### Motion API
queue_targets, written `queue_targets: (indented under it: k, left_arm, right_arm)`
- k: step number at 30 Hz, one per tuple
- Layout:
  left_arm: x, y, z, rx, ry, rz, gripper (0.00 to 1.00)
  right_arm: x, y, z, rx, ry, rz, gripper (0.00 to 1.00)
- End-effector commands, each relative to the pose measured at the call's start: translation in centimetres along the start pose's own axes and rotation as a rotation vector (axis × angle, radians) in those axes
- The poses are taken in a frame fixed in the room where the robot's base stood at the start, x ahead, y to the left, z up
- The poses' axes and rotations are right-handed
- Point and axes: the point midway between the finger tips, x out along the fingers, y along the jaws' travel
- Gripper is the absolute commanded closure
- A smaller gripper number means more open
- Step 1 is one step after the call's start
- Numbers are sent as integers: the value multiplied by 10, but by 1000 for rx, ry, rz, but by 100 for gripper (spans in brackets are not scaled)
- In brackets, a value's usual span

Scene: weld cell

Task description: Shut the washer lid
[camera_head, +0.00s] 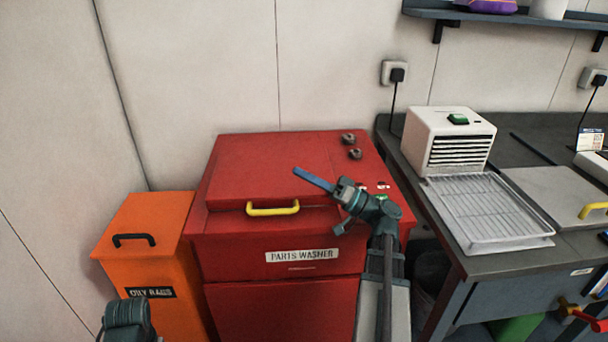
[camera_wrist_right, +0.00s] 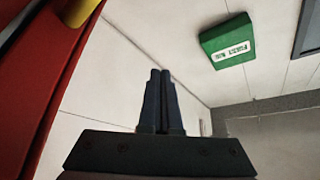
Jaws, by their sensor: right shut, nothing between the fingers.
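The red parts washer (camera_head: 285,310) stands in the middle of the head view. Its red lid (camera_head: 265,172) lies down on the top, with no open gap that I can make out. A yellow handle (camera_head: 272,208) sits at the lid's front edge and shows at the top left of the right wrist view (camera_wrist_right: 82,12). My right gripper (camera_head: 313,180) is shut and empty, its blue fingers over the right part of the lid, above and right of the handle. Contact with the lid cannot be told. My left gripper is not in view; part of my left arm shows at the bottom left.
An orange oily-rags bin (camera_head: 148,230) stands left of the washer. Two small dark parts (camera_head: 352,146) sit at the washer's back right. A grey bench (camera_head: 525,258) on the right holds a white vented box (camera_head: 448,140) and a wire-rack tray (camera_head: 485,210).

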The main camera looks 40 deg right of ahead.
Motion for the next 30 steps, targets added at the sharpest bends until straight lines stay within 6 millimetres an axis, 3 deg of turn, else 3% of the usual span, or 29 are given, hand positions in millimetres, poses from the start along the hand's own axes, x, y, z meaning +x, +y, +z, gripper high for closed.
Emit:
queue_targets:
  k: [16,30]
  left_arm:
    - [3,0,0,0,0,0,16]
    - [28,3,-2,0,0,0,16]
  right_arm:
    - [-5,1,1,0,1,1,100]
    - [-70,2,2,0,1,1,100]
